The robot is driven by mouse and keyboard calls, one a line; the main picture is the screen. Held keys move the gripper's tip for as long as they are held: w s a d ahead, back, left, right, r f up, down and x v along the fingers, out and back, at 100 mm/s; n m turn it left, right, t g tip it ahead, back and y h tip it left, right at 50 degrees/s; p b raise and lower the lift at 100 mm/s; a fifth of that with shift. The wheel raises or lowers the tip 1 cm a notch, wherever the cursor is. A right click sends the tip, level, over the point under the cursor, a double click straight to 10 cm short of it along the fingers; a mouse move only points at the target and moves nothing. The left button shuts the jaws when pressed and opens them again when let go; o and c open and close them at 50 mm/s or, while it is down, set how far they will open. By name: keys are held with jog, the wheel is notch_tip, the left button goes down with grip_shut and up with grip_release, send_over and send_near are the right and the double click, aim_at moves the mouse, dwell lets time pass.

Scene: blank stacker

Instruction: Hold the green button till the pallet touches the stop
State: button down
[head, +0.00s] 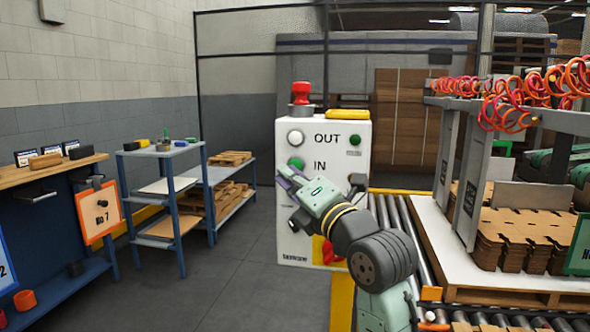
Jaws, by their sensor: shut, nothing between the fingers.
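A white control box (348,160) stands at the middle. Its green button (296,163) sits left of the label IN, below a white button (295,138) beside OUT. A small green round part (354,140) is at the upper right of the panel. My gripper (284,178) is shut and empty, its fingertips just below and left of the green button in the picture. I cannot tell whether they touch the panel. The pallet (500,296), bearing a white sheet and stacked brown cardboard blanks (520,235), is on the roller conveyor at right. I cannot make out the stop.
A red knob (300,92) tops the box. A red and yellow part (327,250) is low on its front, partly behind my arm. Shelves (175,150) and a blue workbench (55,172) stand left. Rollers (408,235) run right of my arm. The grey floor (250,270) left of the box is clear.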

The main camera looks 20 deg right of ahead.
jog(key=shift+s, duration=0.1)
jog(key=shift+s+a+b, duration=0.4)
jog(key=shift+s+a, duration=0.3)
jog(key=shift+s, duration=0.3)
jog(key=shift+s+a+b, duration=0.35)
jog(key=shift+s+a, duration=0.35)
jog(key=shift+s, duration=0.3)
